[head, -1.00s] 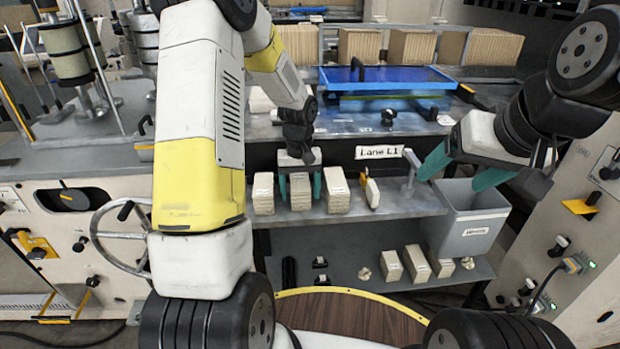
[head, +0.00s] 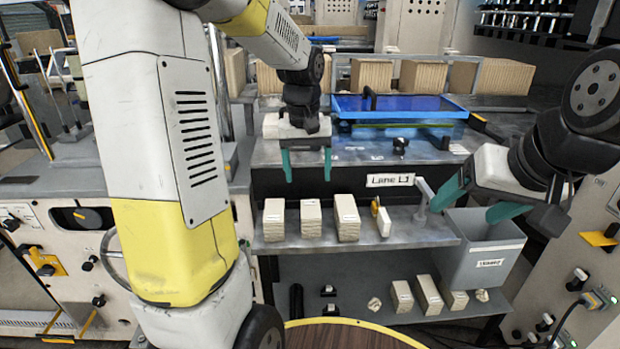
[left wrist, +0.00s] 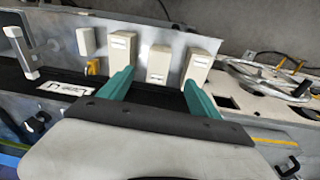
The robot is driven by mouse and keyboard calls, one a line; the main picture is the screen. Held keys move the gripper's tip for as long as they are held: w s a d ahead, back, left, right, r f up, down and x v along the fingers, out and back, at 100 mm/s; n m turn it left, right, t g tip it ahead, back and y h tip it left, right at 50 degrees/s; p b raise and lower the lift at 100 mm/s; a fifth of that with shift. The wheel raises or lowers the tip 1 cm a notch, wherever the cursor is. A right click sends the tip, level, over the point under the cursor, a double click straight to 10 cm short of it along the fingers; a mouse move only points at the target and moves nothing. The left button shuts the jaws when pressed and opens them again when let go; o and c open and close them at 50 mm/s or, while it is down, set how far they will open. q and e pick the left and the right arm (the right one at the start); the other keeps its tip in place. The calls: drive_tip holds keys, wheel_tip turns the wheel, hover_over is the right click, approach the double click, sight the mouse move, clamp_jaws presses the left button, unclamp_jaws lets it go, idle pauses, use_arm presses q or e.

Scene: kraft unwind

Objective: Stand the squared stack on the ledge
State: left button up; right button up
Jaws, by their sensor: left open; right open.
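Three pale paper stacks stand upright in a row on the grey ledge (head: 425,235): a left stack (head: 273,220), a middle stack (head: 311,220) and a right stack (head: 346,218). In the left wrist view, the middle stack (left wrist: 158,64) appears between the open fingers (left wrist: 159,78). My right gripper (head: 462,212) is open and empty over the grey bin (head: 485,255).
A thin white block with a yellow part (head: 381,218) stands right of the stacks. A lower shelf (head: 365,285) holds several small stacks and crumpled pieces. A blue tray (head: 400,105) lies on the upper deck.

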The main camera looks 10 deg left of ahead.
use_arm(q)
drive_tip(key=s+r+m+t+h, duration=0.1)
drive_tip(key=s+r, duration=0.3)
drive_tip(key=s, duration=0.5)
drive_tip(key=s+d+r+m+t+h, duration=0.1)
drive_tip(key=s+r+t, duration=0.3)
drive_tip(key=s, duration=0.5)
drive_tip(key=shift+s+d+m, duration=0.3)
drive_tip(key=shift+s+m, duration=0.05)
drive_tip(key=shift+m, duration=0.15)
